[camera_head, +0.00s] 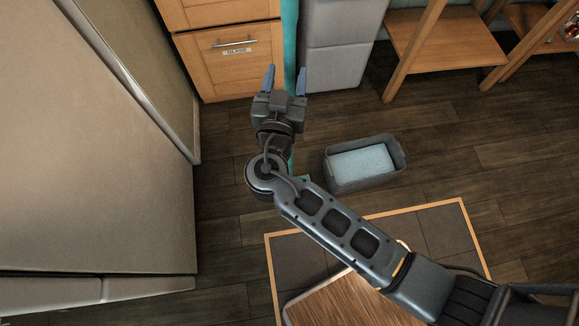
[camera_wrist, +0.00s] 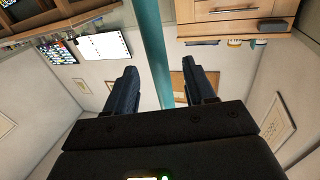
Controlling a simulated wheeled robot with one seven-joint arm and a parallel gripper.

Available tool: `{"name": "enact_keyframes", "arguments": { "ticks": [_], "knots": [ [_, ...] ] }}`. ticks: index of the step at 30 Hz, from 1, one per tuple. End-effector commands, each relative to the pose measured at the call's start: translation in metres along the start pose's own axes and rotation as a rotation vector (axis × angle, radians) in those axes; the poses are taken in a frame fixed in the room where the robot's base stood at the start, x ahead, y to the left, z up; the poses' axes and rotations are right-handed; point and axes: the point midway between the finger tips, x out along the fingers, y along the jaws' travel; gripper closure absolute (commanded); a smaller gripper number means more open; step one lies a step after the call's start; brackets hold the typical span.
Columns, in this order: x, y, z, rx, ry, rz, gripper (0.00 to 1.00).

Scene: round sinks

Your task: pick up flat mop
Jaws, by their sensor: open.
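The flat mop's teal pole (camera_head: 290,35) rises past the drawer front in the head view. Lower down, a short teal stretch shows beside my wrist; most of the mop's lower end is hidden by my arm. My gripper (camera_head: 286,75) is open, its two blue-tipped fingers pointing toward the top of the picture, with the pole in line between them. In the wrist view the teal pole (camera_wrist: 152,50) appears between the open fingers of my gripper (camera_wrist: 160,75), leaning slightly. I cannot tell whether the pole is inside the jaws or beyond them.
A grey bin (camera_head: 340,184) with pale blue contents stands on the dark wood floor right of my arm. A wooden drawer unit (camera_head: 225,75) and a grey cabinet (camera_head: 335,50) are behind. A wooden shelf (camera_head: 440,50) stands right. A large pale panel (camera_head: 90,170) fills the left.

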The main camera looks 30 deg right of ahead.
Motion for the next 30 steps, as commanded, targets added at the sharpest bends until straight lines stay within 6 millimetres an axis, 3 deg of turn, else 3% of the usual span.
{"name": "enact_keyframes", "arguments": {
  "ticks": [7,17,30],
  "knots": [
    [0.035,0.001,-0.001,-0.002,-0.001,0.002,0.46],
    [0.04,0.001,0.001,-0.001,-0.001,0.001,0.47],
    [0.04,0.001,0.0,-0.001,-0.001,0.001,0.89]
  ]
}}
